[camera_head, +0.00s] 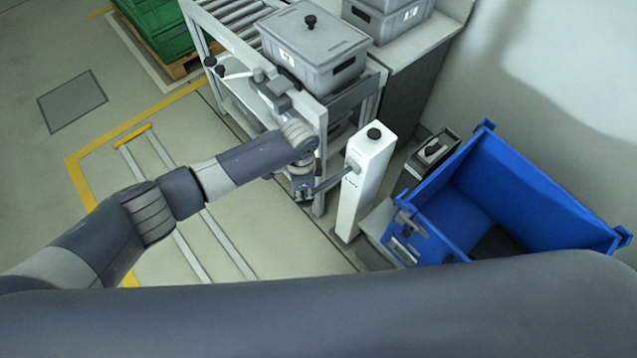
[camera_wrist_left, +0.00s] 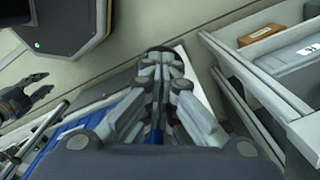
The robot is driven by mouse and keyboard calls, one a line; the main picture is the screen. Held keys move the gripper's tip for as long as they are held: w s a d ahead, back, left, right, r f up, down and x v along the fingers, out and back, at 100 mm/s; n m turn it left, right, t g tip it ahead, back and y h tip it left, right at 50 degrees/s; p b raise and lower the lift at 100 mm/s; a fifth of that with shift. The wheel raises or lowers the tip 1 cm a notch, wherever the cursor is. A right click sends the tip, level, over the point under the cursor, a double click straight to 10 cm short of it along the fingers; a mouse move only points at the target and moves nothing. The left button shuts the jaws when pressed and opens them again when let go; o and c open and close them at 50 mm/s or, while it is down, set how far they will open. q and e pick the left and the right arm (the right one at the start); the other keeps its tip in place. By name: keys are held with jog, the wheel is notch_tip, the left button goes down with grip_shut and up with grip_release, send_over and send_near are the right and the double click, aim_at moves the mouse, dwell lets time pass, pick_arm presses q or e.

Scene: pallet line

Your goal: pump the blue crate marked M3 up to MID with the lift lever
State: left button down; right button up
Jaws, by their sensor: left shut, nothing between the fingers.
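The blue crate (camera_head: 535,186) sits at the right of the head view, with a dark patch on its inner floor. I cannot read an M3 marking on it. A white post (camera_head: 365,185) with a black knob on top stands left of the crate. The shut fingers also show in the left wrist view (camera_wrist_left: 166,58). My right gripper (camera_wrist_left: 40,86) appears open there.
A roller rack (camera_head: 240,18) and a lidded grey bin (camera_head: 313,45) stand behind my left gripper. Green crates (camera_head: 160,22) are on a pallet at the back left. My own arm crosses the bottom of the head view.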

aim_at(302, 203)
pick_arm(q)
jog(key=shift+s+f, duration=0.1)
jog(key=shift+f, duration=0.25)
jog(key=shift+s+a+f+b, duration=0.15)
jog(key=shift+f+b, duration=0.25)
jog(key=shift+f, duration=0.4)
jog(key=shift+a+f+b, duration=0.15)
jog(key=shift+f+b, duration=0.35)
jog(key=shift+f, duration=0.5)
jog(key=shift+f+b, duration=0.5)
jog(key=shift+f, duration=0.15)
jog(key=r+p, duration=0.2)
jog(key=r, duration=0.1)
jog(key=r+p, duration=0.3)
jog(key=d+r+p, duration=0.1)
jog(key=r+p, duration=0.1)
jog(key=r, duration=0.1)
jog(key=shift+w+r+p, duration=0.1)
jog(key=shift+w+p, duration=0.25)
